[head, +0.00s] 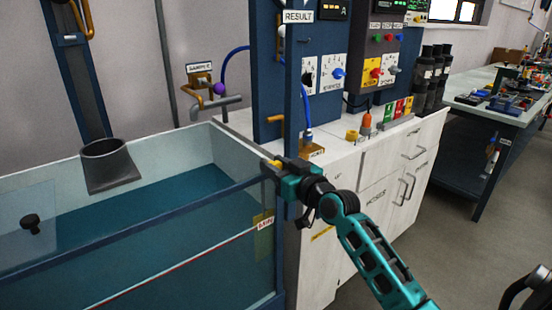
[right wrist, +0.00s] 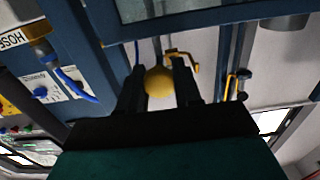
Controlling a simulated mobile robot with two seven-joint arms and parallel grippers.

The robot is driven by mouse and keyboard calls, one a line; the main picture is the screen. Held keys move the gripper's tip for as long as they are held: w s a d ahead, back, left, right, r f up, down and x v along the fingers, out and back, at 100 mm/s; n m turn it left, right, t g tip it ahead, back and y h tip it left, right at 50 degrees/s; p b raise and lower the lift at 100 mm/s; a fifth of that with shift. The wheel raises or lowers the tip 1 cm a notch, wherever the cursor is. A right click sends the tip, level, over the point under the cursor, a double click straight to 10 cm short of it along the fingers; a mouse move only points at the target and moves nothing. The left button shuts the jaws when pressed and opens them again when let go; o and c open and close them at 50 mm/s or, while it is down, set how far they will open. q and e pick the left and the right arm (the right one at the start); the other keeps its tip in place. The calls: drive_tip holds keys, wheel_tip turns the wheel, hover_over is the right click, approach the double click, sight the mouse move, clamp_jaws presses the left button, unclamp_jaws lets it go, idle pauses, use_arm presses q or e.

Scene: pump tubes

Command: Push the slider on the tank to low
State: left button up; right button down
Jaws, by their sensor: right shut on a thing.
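The water tank (head: 130,215) stands at the left of the head view, with clear walls, blue rims and blue-green water. My right gripper (head: 277,166) is at the tank's near right corner post. In the right wrist view the gripper (right wrist: 159,88) is shut on a round yellow knob (right wrist: 159,82), which appears to be the slider's. In the head view only a small yellow bit (head: 274,163) shows at the fingertips. A label that seems to read LOW (head: 265,222) is on the tank below the gripper. My left gripper is not in view.
A white cabinet (head: 345,190) with a blue control panel (head: 325,70) stands behind and right of the gripper. A grey funnel-like spout (head: 108,165) hangs at the tank's far rim. A workbench (head: 500,100) is at the far right.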

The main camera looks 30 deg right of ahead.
drive_tip(key=shift+f, duration=0.4)
drive_tip(key=c, duration=1.1)
unclamp_jaws()
drive_tip(key=shift+o, duration=1.4)
drive_tip(key=shift+r, duration=0.1)
drive_tip(key=s+d, duration=0.1)
drive_tip(key=s, duration=1.2)
drive_tip(key=shift+p, duration=0.4)
